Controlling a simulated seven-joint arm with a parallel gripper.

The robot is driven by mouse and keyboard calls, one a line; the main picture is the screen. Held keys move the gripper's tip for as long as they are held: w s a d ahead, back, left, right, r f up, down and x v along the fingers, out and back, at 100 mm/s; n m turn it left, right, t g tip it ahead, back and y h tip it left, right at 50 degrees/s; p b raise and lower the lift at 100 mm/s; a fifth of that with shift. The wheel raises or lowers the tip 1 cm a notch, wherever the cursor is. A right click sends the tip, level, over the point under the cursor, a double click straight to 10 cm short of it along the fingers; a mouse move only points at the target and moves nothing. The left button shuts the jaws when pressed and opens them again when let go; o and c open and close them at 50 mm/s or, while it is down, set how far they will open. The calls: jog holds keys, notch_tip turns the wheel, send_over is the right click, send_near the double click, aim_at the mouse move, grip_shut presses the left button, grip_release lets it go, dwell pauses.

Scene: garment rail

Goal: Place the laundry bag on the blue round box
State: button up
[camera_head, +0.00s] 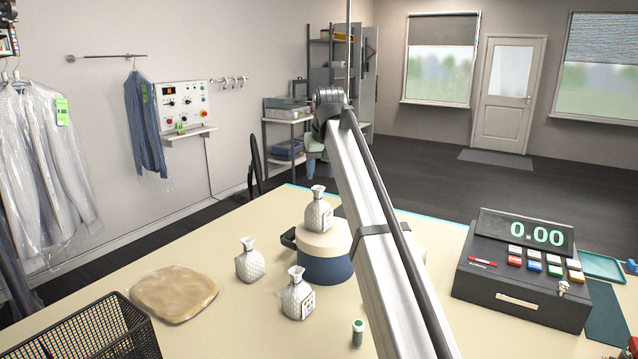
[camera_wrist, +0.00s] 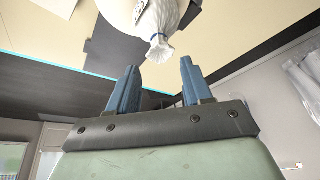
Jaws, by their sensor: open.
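A white quilted laundry bag (camera_head: 319,214) with a tied neck stands upright on the pale lid of the blue round box (camera_head: 325,268). Two similar white bags stand on the table, one left of the box (camera_head: 249,263) and one in front of it (camera_head: 297,298). My gripper (camera_head: 320,185) is above and behind the bag on the box, partly hidden by my arm. In the wrist view, my gripper (camera_wrist: 158,72) is open with empty blue fingers. The tied neck of a white bag (camera_wrist: 160,45) lies just beyond the fingertips, not between them.
A tan flat bundle (camera_head: 173,292) and a black mesh basket (camera_head: 100,335) are at the left. A small green-capped bottle (camera_head: 358,332) stands in front. A cash register (camera_head: 525,270) stands at the right. A dark object (camera_head: 289,238) is beside the box.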

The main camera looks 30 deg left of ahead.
jog(key=shift+v, duration=1.55)
